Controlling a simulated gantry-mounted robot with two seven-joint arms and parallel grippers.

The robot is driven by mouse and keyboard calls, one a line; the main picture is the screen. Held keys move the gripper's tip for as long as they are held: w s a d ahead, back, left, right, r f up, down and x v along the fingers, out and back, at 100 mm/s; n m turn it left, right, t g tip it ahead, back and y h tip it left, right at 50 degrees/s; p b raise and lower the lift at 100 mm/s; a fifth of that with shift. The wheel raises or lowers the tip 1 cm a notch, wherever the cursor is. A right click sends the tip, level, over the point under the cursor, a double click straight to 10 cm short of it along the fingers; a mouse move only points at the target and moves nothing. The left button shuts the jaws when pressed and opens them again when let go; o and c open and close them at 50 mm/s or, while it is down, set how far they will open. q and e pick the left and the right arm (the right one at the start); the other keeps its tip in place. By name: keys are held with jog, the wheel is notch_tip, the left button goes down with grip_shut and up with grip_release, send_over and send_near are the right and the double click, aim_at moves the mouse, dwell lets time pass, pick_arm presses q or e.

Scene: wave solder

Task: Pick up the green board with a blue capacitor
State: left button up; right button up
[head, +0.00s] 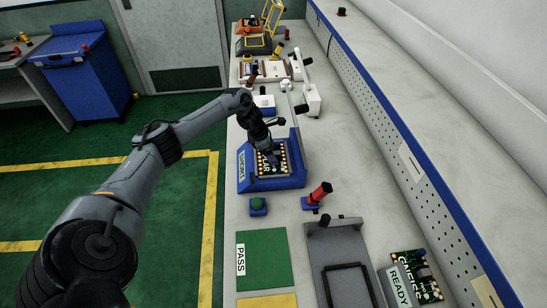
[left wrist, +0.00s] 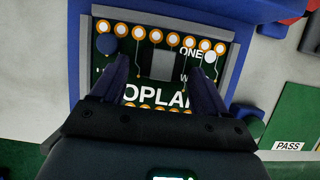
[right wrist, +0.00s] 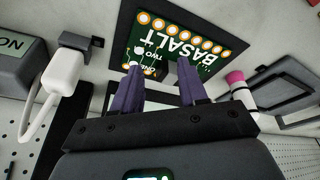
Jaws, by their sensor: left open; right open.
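A green board (left wrist: 185,88) with gold pads lies in a blue fixture (head: 243,172). In the left wrist view it carries a blue round capacitor (left wrist: 107,44), a white round part (left wrist: 210,56) and a grey square; part of its lettering, "OPLAN", shows. My left gripper (left wrist: 163,66) is open over this board, one finger near each side; whether it touches is unclear. In the head view the left gripper (head: 268,150) hides part of the board. My right gripper (right wrist: 160,66) is open in front of another green board (right wrist: 160,48) marked "BASALT", which sits in a dark frame.
A green button (head: 258,203) and a red-handled part (head: 319,193) stand in front of the fixture. A green PASS mat (head: 265,255), a grey fixture (head: 345,280) and a board by the READY label (head: 421,287) lie nearer. A perforated blue-edged ledge runs along the right.

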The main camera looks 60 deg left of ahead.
pick_arm(q)
jog(key=shift+c, duration=0.3)
jog(key=c, duration=1.3)
pick_arm(e)
jog(key=shift+a, duration=0.15)
pick_arm(q)
jog(key=shift+r, duration=0.1)
pick_arm(e)
jog(key=shift+r+p, duration=0.5)
pick_arm(q)
jog(key=shift+r+p, duration=1.35)
jog(key=shift+r, duration=7.6)
pick_arm(e)
jog(key=shift+r, duration=1.35)
